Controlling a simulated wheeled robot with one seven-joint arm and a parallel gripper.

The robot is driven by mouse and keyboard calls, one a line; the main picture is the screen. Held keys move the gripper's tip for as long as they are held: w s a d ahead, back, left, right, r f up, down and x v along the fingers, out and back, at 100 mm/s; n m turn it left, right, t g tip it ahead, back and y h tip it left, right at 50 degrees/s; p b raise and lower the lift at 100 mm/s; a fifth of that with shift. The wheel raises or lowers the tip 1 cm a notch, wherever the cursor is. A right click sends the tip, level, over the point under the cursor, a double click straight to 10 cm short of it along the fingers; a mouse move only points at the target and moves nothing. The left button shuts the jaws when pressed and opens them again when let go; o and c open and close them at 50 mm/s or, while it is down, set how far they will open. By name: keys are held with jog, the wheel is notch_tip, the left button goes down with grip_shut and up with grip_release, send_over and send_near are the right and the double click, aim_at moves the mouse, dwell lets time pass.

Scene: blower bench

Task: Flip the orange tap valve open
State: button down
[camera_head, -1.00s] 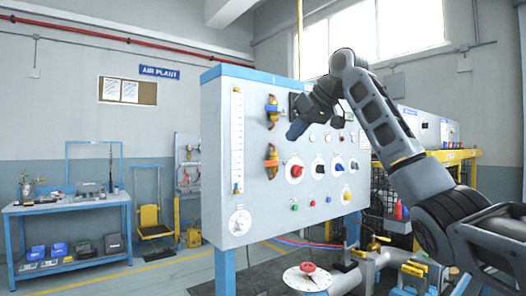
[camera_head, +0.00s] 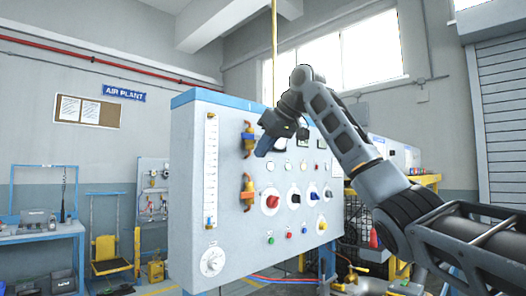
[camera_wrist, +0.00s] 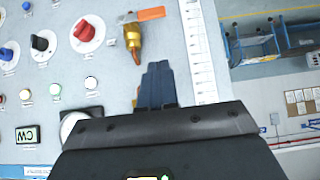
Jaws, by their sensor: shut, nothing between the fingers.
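Two brass valves with orange parts are mounted one above the other on the left of the grey panel (camera_head: 187,150): an upper valve (camera_head: 249,138) and a lower valve (camera_head: 247,190). I cannot tell which the task means. My gripper (camera_head: 264,148) is shut and empty, its dark blue fingers in front of the panel, just right of and slightly below the upper valve. In the wrist view my fingertips (camera_wrist: 158,68) appear below a brass valve (camera_wrist: 133,38) whose flat orange lever (camera_wrist: 143,15) points sideways. A gap shows between fingers and valve.
A red knob (camera_head: 271,202), a black knob (camera_head: 294,198) and several buttons sit right of the valves. A white scale strip (camera_head: 210,170) runs left of them. A workbench (camera_head: 45,235) stands far left. Pipes lie below the panel.

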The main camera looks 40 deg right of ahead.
jog(key=p, duration=0.2)
send_over(248, 195)
jog(key=s, duration=0.2)
notch_tip(248, 195, down, 5)
jog(key=shift+w+a+f, duration=0.1)
jog(key=shift+w+f, duration=0.05)
jog(key=shift+f, duration=0.9)
jog(key=shift+w+a+f, duration=0.1)
jog(key=shift+f, duration=0.9)
